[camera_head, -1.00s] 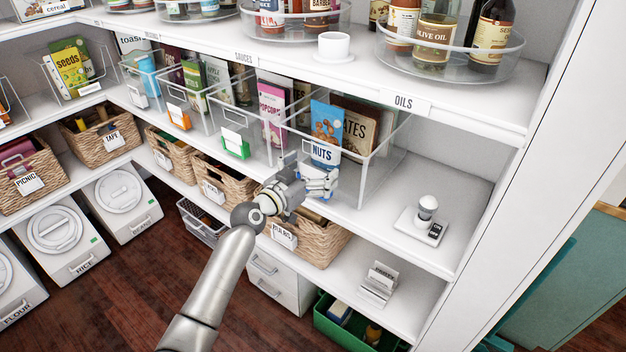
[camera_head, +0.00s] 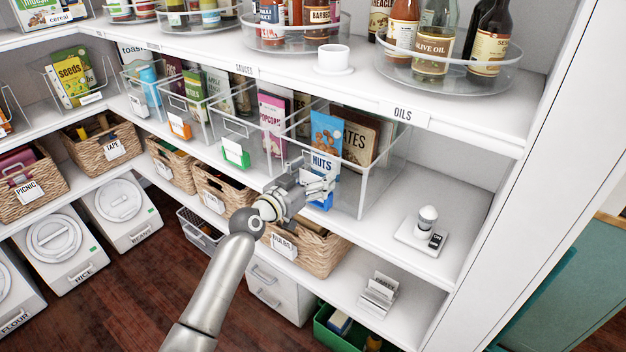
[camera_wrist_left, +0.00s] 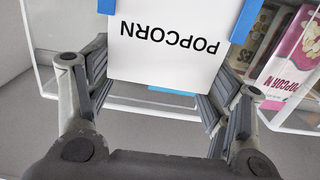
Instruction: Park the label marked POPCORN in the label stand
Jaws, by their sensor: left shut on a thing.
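The label marked POPCORN is a white card (camera_wrist_left: 165,45) with black print, upside down in the left wrist view. Blue holder parts (camera_wrist_left: 248,20) show at its sides. My left gripper (camera_head: 318,184) is shut on this card at the front of the clear bin that holds a blue NUTS pouch (camera_head: 326,135). In the head view the card's print is hidden by the gripper, and a bit of blue (camera_head: 322,203) shows beside the fingers. The label stand (camera_head: 378,294), a small stand with pale cards, is on the lower shelf at right. My right gripper is not in view.
A pink popcorn box (camera_head: 271,122) stands in the neighbouring bin. A small white device with a black switch (camera_head: 423,235) sits on the middle shelf. Wicker baskets (camera_head: 305,248) stand below my left gripper. The lower shelf around the stand is mostly clear.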

